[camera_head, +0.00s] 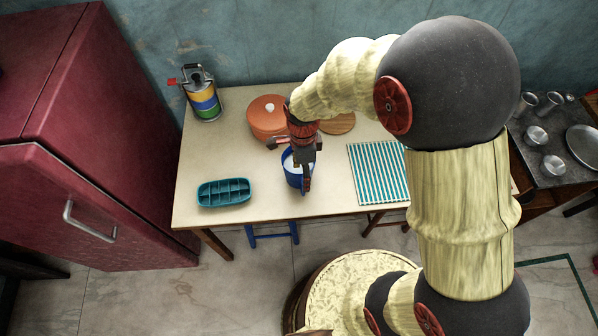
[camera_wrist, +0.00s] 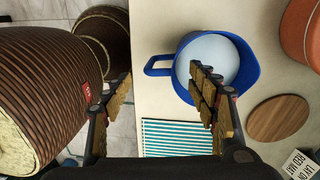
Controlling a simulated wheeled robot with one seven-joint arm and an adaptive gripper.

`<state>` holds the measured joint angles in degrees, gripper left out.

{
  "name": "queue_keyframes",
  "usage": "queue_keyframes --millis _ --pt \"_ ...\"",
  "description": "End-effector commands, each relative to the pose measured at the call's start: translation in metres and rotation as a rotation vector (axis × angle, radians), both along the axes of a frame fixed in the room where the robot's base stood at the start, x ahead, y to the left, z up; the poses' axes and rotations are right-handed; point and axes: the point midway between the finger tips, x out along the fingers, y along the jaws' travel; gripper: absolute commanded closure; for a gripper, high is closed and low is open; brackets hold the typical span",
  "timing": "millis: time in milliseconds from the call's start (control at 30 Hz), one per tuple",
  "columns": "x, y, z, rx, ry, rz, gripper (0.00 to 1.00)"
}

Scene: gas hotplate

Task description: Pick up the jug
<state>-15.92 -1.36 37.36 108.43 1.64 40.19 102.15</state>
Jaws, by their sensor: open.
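The jug is blue with a pale inside and stands on the table (camera_head: 200,160), partly hidden by my gripper in the head view (camera_head: 291,176). In the wrist view the jug (camera_wrist: 250,68) is seen from above, with its handle (camera_wrist: 157,60) pointing left. My gripper (camera_wrist: 161,78) is open and empty. Its right finger overlaps the jug's mouth in the picture and its left finger is left of the handle, so the handle appears between them. In the head view my gripper (camera_head: 306,175) is over the jug; I cannot tell whether they touch.
An orange lidded pot (camera_head: 264,120) and a round wooden board (camera_head: 340,124) are behind the jug. A striped cloth (camera_head: 378,172) lies right, a teal compartment tray (camera_head: 224,192) left. A striped can (camera_head: 203,98) stands back left. A red fridge (camera_head: 90,150) borders the table.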

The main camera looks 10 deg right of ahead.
Motion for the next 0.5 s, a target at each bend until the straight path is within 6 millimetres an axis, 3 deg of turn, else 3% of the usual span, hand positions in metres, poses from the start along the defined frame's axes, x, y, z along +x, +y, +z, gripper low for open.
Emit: queue_keyframes --millis 500 --pt "-0.005 0.002 -0.054 0.001 -0.003 0.002 0.41"
